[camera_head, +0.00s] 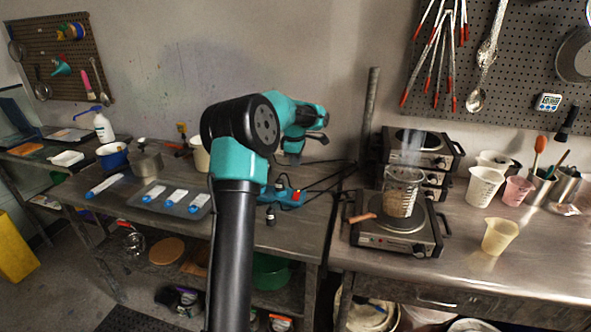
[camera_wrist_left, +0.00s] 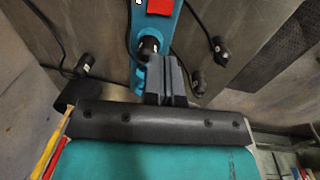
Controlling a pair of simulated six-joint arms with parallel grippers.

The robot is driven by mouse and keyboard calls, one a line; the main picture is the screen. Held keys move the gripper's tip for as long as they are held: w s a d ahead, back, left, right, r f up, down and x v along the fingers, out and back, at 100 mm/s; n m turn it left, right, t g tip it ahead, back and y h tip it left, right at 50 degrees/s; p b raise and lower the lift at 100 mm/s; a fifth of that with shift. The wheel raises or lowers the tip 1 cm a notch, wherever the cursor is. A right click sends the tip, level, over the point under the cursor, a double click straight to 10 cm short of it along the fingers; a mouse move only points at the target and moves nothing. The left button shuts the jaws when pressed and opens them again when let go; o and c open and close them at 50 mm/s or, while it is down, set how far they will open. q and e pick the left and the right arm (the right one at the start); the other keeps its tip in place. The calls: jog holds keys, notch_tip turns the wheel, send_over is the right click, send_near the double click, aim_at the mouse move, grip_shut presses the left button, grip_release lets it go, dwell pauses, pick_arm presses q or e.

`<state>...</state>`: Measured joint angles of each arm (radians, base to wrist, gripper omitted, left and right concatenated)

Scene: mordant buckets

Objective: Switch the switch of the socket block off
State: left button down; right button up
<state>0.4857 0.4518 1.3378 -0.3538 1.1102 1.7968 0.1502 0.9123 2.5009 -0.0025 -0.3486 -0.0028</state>
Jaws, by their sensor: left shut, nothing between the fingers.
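The teal socket block (camera_head: 283,195) lies on the left metal table, partly hidden behind my left arm in the head view. Its red switch (camera_head: 297,196) faces up; whether it is on or off cannot be told. In the left wrist view the block (camera_wrist_left: 151,28) runs up the top edge, with the red switch (camera_wrist_left: 160,6) cut off there and a black plug (camera_wrist_left: 148,45) at its near end. My left gripper (camera_wrist_left: 166,62) is shut and empty, its tips beside that plug. In the head view the gripper (camera_head: 293,158) hangs behind the block, apart from the switch. My right gripper is not in view.
Black cables and loose plugs (camera_wrist_left: 221,50) lie around the block. A grey tray (camera_head: 150,207) with white labelled items lies left of my arm. A hot plate (camera_head: 395,240) bearing a beaker (camera_head: 400,190) stands on the right table. A metal post (camera_head: 369,110) rises between the tables.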

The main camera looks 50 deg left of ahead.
aim_at(296, 193)
pick_arm(q)
jog(key=shift+w+a, duration=0.25)
jog(key=shift+f, duration=0.1)
jog(key=f, duration=0.4)
jog(key=w+f, duration=0.1)
jog(key=f, duration=0.4)
jog(key=a+f, duration=0.1)
jog(key=f, duration=0.3)
jog(key=shift+w+f, duration=0.25)
jog(key=shift+f, duration=0.1)
jog(key=shift+s+a, duration=0.1)
